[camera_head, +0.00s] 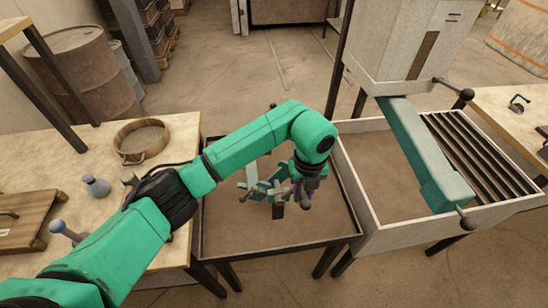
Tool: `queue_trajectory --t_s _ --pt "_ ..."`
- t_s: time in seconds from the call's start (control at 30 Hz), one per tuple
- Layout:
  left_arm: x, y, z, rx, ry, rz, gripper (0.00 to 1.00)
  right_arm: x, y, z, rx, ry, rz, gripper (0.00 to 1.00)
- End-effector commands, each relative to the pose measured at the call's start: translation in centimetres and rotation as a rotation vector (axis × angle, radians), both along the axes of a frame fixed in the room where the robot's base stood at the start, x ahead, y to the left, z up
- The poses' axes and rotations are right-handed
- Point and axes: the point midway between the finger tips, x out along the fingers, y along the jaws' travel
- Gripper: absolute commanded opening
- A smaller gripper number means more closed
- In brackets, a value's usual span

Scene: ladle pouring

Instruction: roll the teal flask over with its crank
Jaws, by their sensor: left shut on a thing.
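The teal flask (262,188) looks to be the small teal and pale grey piece above the dark-framed tray table in the middle. It appears tilted, and my gripper and wrist hide part of it. My left gripper (304,196) points down at its right side and is shut on what looks like its crank. The crank itself is mostly hidden by the fingers. My right gripper is not in view.
The tray table (230,232) is bare around the flask. At right, a pale-rimmed tray (352,190) has dark bars and a long grey-green block (425,155) with a ball-ended rod.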

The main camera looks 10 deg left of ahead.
Motion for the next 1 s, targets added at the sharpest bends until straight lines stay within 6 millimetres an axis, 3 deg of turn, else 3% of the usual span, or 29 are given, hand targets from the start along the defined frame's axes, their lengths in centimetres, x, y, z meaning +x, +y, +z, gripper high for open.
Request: queue_trajectory --t_s 0.13,0.33,0.53,0.73,1.0 --pt "0.3 -1.3 -1.6 -0.004 -0.003 -0.001 0.00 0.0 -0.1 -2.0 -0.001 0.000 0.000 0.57" --pt "0.5 -1.9 -1.9 -0.003 -0.003 -0.001 0.00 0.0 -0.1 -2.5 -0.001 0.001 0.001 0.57" --pt "0.8 -2.9 -3.9 -0.003 -0.004 -0.001 0.00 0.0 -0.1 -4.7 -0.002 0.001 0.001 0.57" --pt "0.8 -3.3 -4.4 -0.003 -0.003 -0.001 0.00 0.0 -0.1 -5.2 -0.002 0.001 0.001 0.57" --pt "1.0 -3.8 -6.9 -0.004 -0.003 -0.001 0.00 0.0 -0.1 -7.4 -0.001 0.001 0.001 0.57"
